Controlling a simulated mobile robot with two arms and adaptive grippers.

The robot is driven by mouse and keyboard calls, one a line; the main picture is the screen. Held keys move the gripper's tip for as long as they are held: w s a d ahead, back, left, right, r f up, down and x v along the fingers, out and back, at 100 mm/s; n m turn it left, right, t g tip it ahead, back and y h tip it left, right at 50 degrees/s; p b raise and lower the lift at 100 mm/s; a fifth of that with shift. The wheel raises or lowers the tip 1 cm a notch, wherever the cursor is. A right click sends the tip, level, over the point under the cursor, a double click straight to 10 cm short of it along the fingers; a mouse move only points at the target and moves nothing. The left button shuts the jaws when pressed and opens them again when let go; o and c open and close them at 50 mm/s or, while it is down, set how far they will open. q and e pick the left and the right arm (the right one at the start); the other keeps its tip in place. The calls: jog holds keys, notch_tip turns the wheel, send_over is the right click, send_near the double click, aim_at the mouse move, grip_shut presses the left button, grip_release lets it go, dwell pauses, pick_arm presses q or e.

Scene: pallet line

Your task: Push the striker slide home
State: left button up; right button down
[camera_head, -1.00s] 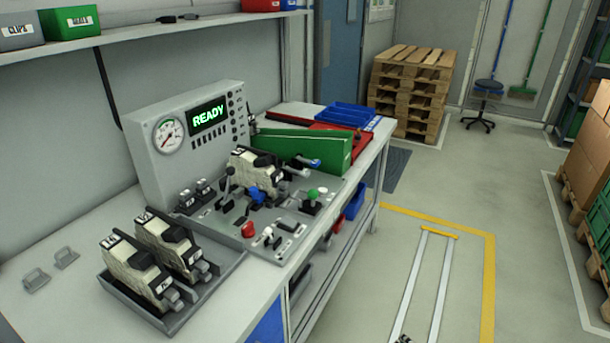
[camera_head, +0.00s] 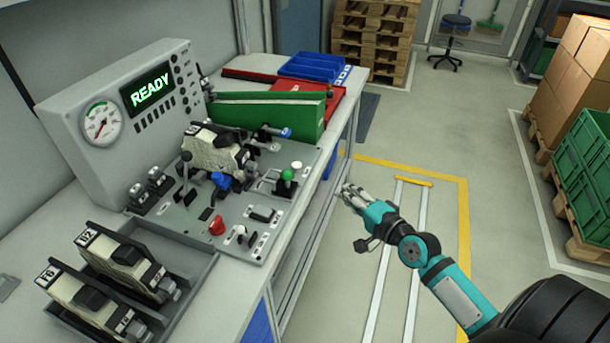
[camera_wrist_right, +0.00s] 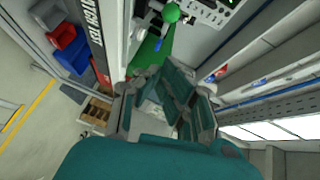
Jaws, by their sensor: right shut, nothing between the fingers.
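A latch unit (camera_head: 218,150) sits in the fixture on the grey test panel (camera_head: 185,215). To its right on the panel, a green ball knob (camera_head: 287,174) stands on a small slotted base; I cannot tell for certain whether this is the striker slide. The green knob also shows at the top of the right wrist view (camera_wrist_right: 170,12). My right gripper (camera_head: 347,190) is shut and empty, right of the bench's front edge and apart from the panel. Its fingers fill the middle of the right wrist view (camera_wrist_right: 160,88). My left gripper is out of view.
The screen (camera_head: 152,88) reads READY. A red knob (camera_head: 217,225) and several levers stand on the panel. Two more latch units (camera_head: 125,260) lie in a tray at the front left. A green sloped bin (camera_head: 270,110) stands behind.

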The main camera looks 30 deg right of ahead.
aim_at(291, 176)
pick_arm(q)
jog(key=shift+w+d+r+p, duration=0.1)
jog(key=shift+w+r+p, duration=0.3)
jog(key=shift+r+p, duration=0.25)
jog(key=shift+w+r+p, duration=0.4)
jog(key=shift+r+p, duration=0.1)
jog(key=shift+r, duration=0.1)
pick_arm(e)
jog(key=w+a+f, duration=0.2)
jog(key=w+a, duration=0.2)
jog(key=w, duration=0.8)
jog(key=shift+w+a+f, duration=0.15)
jog(key=shift+w+a, duration=0.05)
jog(key=w+a, duration=0.3)
jog(key=w, duration=0.1)
jog(key=shift+a, duration=0.4)
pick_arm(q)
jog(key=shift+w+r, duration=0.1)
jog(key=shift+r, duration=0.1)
